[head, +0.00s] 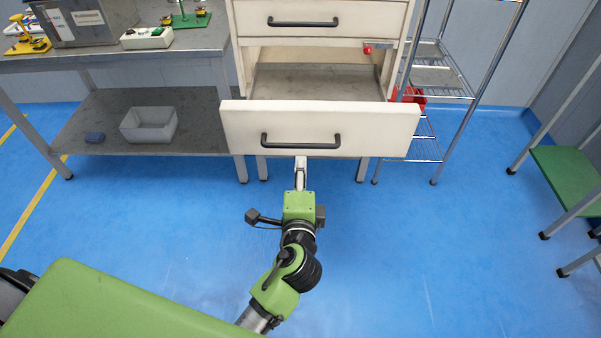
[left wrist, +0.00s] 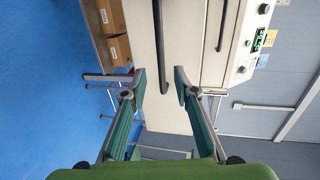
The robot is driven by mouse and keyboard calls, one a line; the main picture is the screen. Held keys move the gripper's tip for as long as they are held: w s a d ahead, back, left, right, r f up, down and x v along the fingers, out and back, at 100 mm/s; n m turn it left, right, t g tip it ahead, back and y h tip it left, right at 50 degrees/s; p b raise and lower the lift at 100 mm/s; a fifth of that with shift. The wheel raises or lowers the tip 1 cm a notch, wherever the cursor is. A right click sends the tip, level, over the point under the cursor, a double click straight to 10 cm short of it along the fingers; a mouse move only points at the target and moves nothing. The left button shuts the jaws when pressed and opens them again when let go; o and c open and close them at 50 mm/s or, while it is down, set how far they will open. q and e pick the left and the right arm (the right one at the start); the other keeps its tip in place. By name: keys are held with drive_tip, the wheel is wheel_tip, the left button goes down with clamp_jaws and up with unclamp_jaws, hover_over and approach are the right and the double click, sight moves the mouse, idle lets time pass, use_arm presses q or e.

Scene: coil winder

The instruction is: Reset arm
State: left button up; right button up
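My left gripper (head: 300,162) is in front of the white cabinet, just under the handle (head: 301,140) of the pulled-out lower drawer (head: 370,125). In the left wrist view my gripper (left wrist: 160,88) has its two fingers apart, with nothing between the tips. The drawer handle (left wrist: 162,40) shows there beyond the fingertips, and I see no finger around it. The visible inside of the drawer is bare. The drawer above (head: 360,14) is closed. My right gripper is in neither view.
A metal workbench (head: 190,45) with a grey bin (head: 149,125) on its lower shelf stands at the left. A wire rack (head: 430,150) stands close to the drawer's right side. The blue floor (head: 420,250) at front right is clear.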

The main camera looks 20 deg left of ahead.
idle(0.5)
